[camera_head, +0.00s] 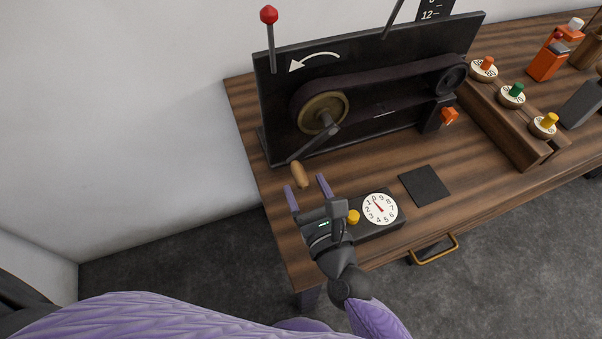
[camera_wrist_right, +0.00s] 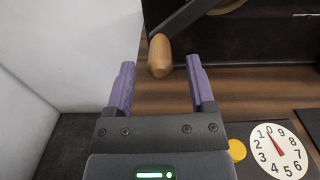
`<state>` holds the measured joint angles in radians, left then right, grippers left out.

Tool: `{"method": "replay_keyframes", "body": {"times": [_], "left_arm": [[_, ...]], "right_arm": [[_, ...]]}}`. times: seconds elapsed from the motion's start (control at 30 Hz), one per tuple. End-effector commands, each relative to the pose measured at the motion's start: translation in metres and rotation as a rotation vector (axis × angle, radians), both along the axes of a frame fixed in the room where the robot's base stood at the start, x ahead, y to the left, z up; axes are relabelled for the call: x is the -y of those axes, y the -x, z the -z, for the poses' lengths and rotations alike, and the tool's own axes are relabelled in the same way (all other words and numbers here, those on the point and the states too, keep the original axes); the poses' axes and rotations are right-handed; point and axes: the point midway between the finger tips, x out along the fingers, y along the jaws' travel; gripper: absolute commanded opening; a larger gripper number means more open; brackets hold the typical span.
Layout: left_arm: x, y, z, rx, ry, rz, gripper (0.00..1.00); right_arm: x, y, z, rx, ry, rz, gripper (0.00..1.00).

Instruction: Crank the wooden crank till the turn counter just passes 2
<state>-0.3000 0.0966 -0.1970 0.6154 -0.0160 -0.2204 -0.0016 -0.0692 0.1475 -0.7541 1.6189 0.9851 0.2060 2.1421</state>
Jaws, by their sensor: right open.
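The wooden crank handle (camera_head: 299,174) sits at the end of a dark crank arm (camera_head: 315,142), which runs down-left from the brass pulley (camera_head: 323,112). My right gripper (camera_head: 308,184) is open, with its purple fingers pointing toward the handle. In the right wrist view the handle (camera_wrist_right: 160,56) shows between and just beyond the fingertips (camera_wrist_right: 160,76), not gripped. The turn counter (camera_head: 380,208) is a white dial with a red pointer; it also shows in the wrist view (camera_wrist_right: 278,151). The pointer is near 1 to 0, too small to read exactly. My left gripper is not in view.
A black upright panel (camera_head: 390,55) carries the belt, a white arrow curving left (camera_head: 314,60) and a red-knobbed rod (camera_head: 268,16). A yellow button (camera_head: 353,216) is beside the dial. A dark pad (camera_head: 425,186) and a block with coloured knobs (camera_head: 513,95) are to the right.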

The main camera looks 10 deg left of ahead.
Motion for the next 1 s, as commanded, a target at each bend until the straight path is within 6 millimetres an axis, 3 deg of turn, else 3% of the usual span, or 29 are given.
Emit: {"method": "replay_keyframes", "body": {"times": [0.2, 0.47, 0.57, 0.8, 1.0], "left_arm": [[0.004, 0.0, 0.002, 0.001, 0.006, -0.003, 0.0], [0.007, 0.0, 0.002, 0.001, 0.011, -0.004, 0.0], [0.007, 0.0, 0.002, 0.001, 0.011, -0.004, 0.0], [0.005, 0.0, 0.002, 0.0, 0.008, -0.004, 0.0], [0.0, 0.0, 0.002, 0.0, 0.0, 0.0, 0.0]], "right_arm": [[-0.015, -0.022, 0.0, 0.002, 0.002, -0.001, 0.7], [-0.016, -0.024, 0.0, 0.001, 0.003, -0.001, 0.7], [-0.016, -0.024, 0.0, 0.001, 0.004, -0.001, 0.53], [-0.016, -0.024, 0.0, 0.001, 0.004, -0.001, 0.02], [-0.016, -0.024, 0.0, 0.001, 0.004, -0.001, 0.0]]}}
